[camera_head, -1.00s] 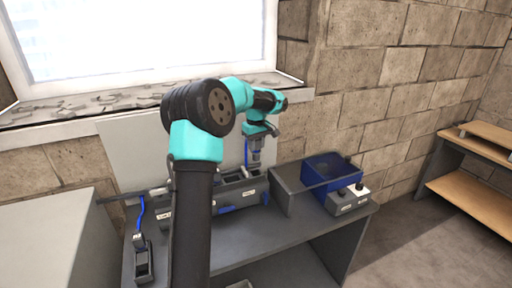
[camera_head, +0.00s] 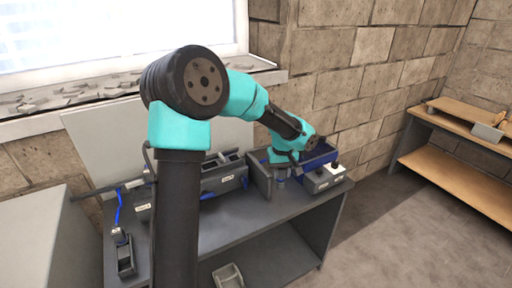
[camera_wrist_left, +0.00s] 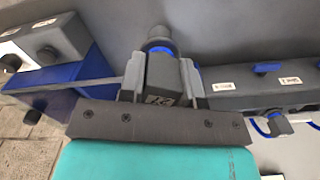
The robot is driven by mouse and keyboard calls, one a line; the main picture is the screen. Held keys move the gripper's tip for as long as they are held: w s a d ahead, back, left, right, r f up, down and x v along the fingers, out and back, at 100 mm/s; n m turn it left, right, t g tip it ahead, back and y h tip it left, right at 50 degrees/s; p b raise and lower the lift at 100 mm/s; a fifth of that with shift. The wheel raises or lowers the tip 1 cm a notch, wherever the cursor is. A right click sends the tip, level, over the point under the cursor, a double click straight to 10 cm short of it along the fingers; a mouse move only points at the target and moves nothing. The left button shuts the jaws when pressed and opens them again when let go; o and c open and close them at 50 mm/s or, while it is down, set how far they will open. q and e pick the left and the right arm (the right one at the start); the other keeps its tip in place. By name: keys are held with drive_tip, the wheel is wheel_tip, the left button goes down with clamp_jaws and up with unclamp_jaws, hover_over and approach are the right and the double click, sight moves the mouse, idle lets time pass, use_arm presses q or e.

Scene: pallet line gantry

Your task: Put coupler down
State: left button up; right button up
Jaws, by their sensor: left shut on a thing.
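My left gripper (camera_head: 283,167) points down over the right part of the grey bench (camera_head: 235,215), beside an upright grey panel (camera_head: 260,178). In the left wrist view my left gripper (camera_wrist_left: 160,85) is shut on the coupler (camera_wrist_left: 160,42), a dark grey round piece with a blue ring. In the head view only a small part of the coupler (camera_head: 281,180) shows below the fingers. I cannot tell whether it touches the bench. My right gripper is not in view.
A blue bin (camera_head: 318,157) and a grey box with knobs (camera_head: 324,178) stand close on the right. A labelled grey fixture (camera_head: 225,178) is on the left. A small holder with a blue cable (camera_head: 125,258) is at the front left. The bench's front middle is clear.

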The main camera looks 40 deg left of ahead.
use_arm(q)
drive_tip(key=s+d+f+m, duration=0.3)
drive_tip(key=s+d, duration=0.5)
drive_tip(key=d, duration=0.1)
drive_tip(key=s+d+f+m, duration=0.3)
drive_tip(key=s+d, duration=0.4)
drive_tip(key=d, duration=0.3)
drive_tip(key=shift+s+d+f+m, duration=0.3)
drive_tip(key=shift+s+m, duration=0.05)
drive_tip(key=shift+m, duration=0.05)
